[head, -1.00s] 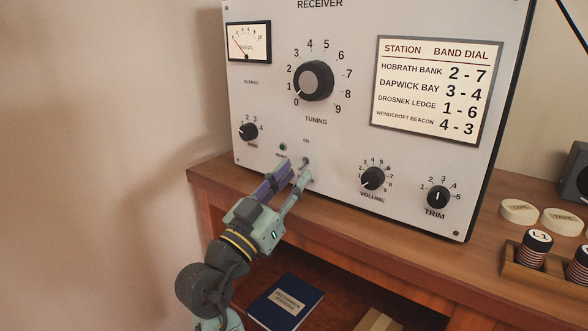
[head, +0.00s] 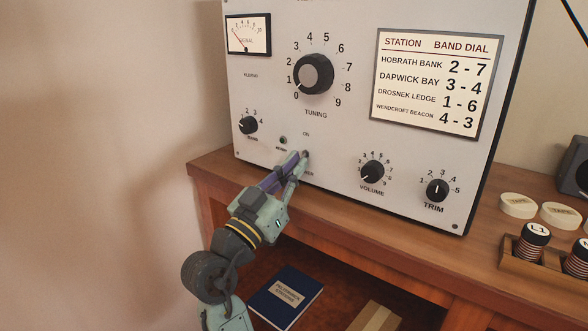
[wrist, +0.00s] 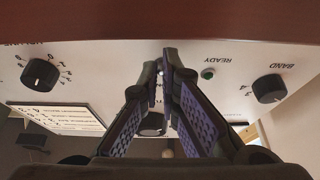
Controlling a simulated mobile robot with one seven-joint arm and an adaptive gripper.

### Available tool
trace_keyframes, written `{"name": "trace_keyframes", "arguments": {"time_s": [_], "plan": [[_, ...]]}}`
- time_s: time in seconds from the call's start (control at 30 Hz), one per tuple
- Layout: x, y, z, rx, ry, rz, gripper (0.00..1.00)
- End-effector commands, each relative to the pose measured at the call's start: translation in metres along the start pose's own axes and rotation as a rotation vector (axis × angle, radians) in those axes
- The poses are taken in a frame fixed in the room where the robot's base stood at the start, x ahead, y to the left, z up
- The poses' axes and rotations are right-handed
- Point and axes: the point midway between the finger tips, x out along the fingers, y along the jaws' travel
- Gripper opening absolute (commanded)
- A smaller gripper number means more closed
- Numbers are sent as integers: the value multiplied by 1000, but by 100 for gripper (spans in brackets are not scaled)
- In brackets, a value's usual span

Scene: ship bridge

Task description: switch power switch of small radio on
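The grey receiver (head: 340,110) stands on a wooden desk. Its small power toggle (head: 305,155) is low on the panel, under the "ON" label, largely hidden by my fingertips; its position cannot be made out. My gripper (head: 298,157) is at the panel there, its purple-padded fingers drawn together at the tips. In the wrist view, upside down, the fingertips (wrist: 163,66) converge at the panel with a small pale spot between them. I cannot tell whether they grip the toggle. The green ready lamp (head: 283,140) is beside the toggle and looks dark.
The band knob (head: 247,125), tuning knob (head: 313,74), volume knob (head: 373,172) and trim knob (head: 437,190) surround the toggle. A signal meter (head: 248,35) is at upper left. Tape rolls (head: 518,205) and a coil rack (head: 520,265) lie right. A blue book (head: 286,297) is on the shelf below.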

Motion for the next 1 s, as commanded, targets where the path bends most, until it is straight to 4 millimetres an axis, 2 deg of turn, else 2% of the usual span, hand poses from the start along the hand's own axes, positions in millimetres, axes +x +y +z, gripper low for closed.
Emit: {"name": "trace_keyframes", "arguments": {"time_s": [0.37, 0.57, 1.0], "plan": [[0, -3, -2, 0, -13, -7, 0], [1, -3, -9, 2, -83, -9, 0], [6, -5, -29, 0, -440, -11, 0]]}}
